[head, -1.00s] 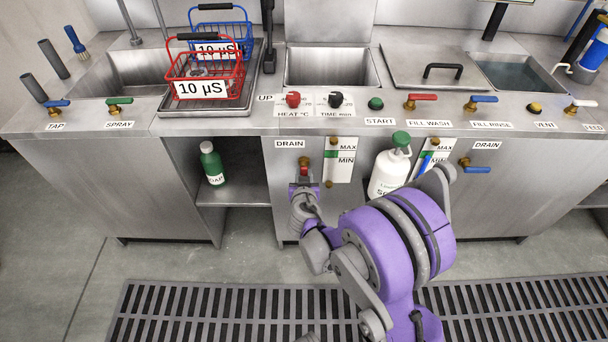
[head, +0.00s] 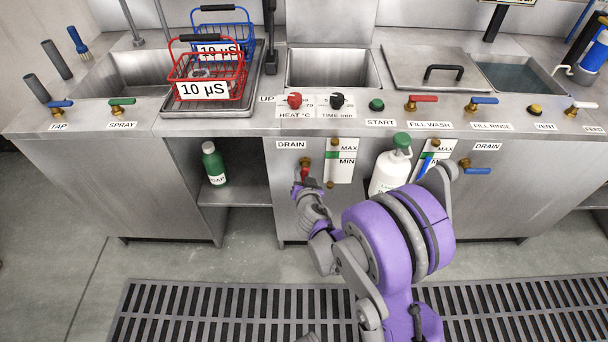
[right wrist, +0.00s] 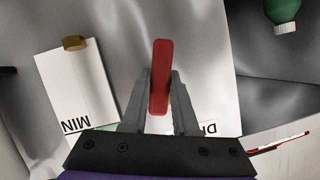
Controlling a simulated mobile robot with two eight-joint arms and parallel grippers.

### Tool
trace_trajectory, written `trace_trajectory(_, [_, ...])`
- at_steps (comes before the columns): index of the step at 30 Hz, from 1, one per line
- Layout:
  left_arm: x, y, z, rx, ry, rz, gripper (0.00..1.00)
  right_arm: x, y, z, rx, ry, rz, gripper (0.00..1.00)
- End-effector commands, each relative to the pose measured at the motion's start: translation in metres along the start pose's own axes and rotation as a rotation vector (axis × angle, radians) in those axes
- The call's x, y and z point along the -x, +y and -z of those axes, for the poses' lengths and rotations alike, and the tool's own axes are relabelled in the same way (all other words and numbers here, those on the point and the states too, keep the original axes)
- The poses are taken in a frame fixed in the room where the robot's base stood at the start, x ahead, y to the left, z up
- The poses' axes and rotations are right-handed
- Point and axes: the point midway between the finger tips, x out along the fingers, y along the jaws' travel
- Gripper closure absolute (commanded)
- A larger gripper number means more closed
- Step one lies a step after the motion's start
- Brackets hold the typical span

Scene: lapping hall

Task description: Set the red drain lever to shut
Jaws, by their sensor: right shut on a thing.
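The red drain lever (head: 304,174) is on the front panel under the left DRAIN label (head: 291,145), below a brass fitting. It appears to hang roughly straight down, partly hidden by my right gripper (head: 302,187). In the right wrist view, the red lever (right wrist: 160,75) stands between the two grey fingers of my right gripper (right wrist: 160,105), which is shut on it. That view is upside down, and the DRAIN label is partly covered by the fingers.
A MAX/MIN level gauge (head: 340,160) is just right of the lever. A white bottle with a green cap (head: 390,172) stands further right. A green bottle (head: 213,163) is on the open shelf to the left. A second drain lever, blue (head: 477,171), is far right.

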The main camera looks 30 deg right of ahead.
Motion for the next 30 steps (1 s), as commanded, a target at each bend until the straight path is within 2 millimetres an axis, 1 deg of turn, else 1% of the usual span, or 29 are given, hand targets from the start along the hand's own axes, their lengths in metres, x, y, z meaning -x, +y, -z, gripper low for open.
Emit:
trace_trajectory(17, [0.01,0.0,0.003,0.0,0.003,0.0,0.43,0.002,-0.009,0.004,-0.511,-0.001,0.211,1.0])
trace_trajectory(22, [0.007,0.0,0.002,0.0,0.002,0.0,0.43,0.002,-0.012,0.005,-0.66,0.001,0.272,1.0])
trace_trajectory(30, [-0.004,0.0,-0.001,0.0,-0.001,0.0,0.43,0.004,-0.014,0.009,-0.882,0.0,0.365,1.0])
